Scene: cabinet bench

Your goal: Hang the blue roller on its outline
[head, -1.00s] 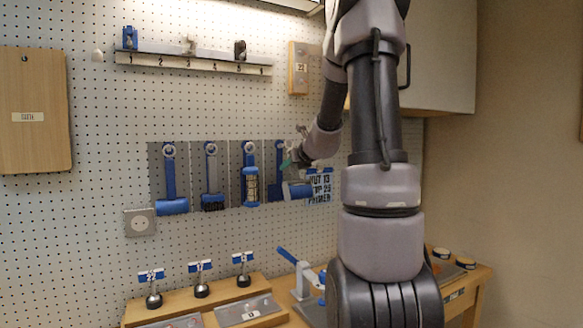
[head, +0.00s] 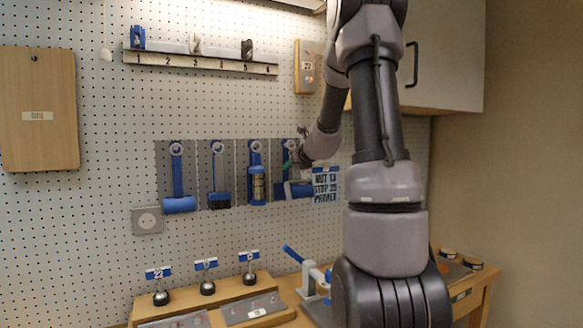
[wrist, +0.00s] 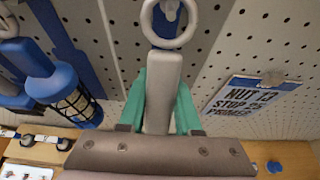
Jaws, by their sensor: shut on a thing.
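My gripper (wrist: 160,100), with teal fingertips, is shut on the grey handle of the blue roller (wrist: 162,85). The handle's ring (wrist: 170,25) is at the top of the wrist view, over a peg with blue behind it. I cannot tell whether the peg passes through the ring. In the head view the roller's head (head: 299,189) hangs low in front of the fourth grey panel, overlapping a blue painted outline (head: 281,189). My gripper (head: 293,161) partly hides that panel. The roller's head is hidden in the wrist view.
A caged blue lamp (head: 257,185) hangs just left, close by in the wrist view (wrist: 65,92). A blue brush (head: 219,198) and another blue roller shape (head: 179,205) are further left. A note (head: 325,187) is at the right. The bench (head: 215,300) below holds knobs and a blue-handled lever press.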

